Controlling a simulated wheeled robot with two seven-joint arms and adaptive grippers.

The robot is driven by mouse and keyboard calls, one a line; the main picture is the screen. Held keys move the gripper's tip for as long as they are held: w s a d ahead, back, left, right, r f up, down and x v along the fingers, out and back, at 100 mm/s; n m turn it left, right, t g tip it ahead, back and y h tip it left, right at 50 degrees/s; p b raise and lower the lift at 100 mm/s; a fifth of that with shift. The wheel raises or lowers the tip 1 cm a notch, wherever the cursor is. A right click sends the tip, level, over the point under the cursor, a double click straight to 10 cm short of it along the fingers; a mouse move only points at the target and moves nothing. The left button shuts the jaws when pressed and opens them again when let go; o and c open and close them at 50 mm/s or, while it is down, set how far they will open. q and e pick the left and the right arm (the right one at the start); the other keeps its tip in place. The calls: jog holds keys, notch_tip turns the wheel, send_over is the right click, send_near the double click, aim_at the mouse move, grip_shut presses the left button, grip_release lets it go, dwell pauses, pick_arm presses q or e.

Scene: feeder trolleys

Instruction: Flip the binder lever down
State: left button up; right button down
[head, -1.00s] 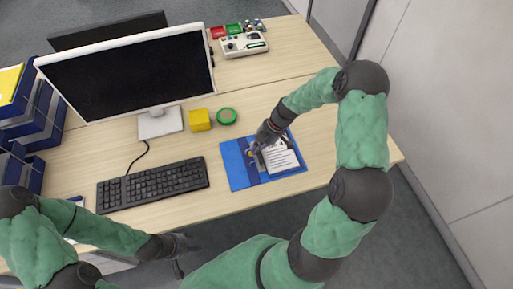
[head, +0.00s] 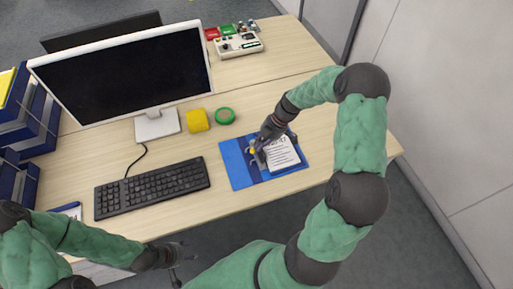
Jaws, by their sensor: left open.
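The blue binder (head: 239,172) lies open on the desk, with white printed paper (head: 283,154) on its right part. My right gripper (head: 259,153) is over the middle of the binder, at its lever mechanism. A small yellow part (head: 253,151) shows beside the fingers. The lever itself is mostly hidden by the gripper, and I cannot tell whether the fingers touch it or are shut. My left gripper (head: 183,263) is open and empty, off the front edge of the desk, well away from the binder.
A black keyboard (head: 152,190) and a monitor (head: 125,75) stand left of the binder. A yellow block (head: 198,120) and a green ring (head: 225,116) lie behind it. Blue folders (head: 30,120) stand at far left.

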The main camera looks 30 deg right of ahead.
jog(key=shift+s+d+f+b, duration=0.1)
jog(key=shift+d+f+b, duration=0.1)
jog(key=shift+d+b, duration=0.35)
jog(key=shift+s+d+f+b, duration=0.25)
jog(key=shift+d+b, duration=0.15)
jog(key=shift+b, duration=0.75)
jog(key=shift+d+f+b, duration=0.4)
jog(key=shift+d+b, duration=0.15)
jog(key=shift+b, duration=0.05)
pick_arm(q)
notch_tip(320, 180, down, 8)
jog(key=a+b, duration=0.1)
jog(key=b, duration=0.1)
jog(key=shift+r+b, duration=0.2)
jog(key=shift+b, duration=0.1)
pick_arm(e)
jog(key=shift+s+d+f, duration=0.25)
jog(key=shift+d+f, duration=0.45)
pick_arm(q)
jog(key=shift+f, duration=0.15)
pick_arm(e)
jog(key=shift+d+f, duration=0.1)
jog(key=v, duration=1.2)
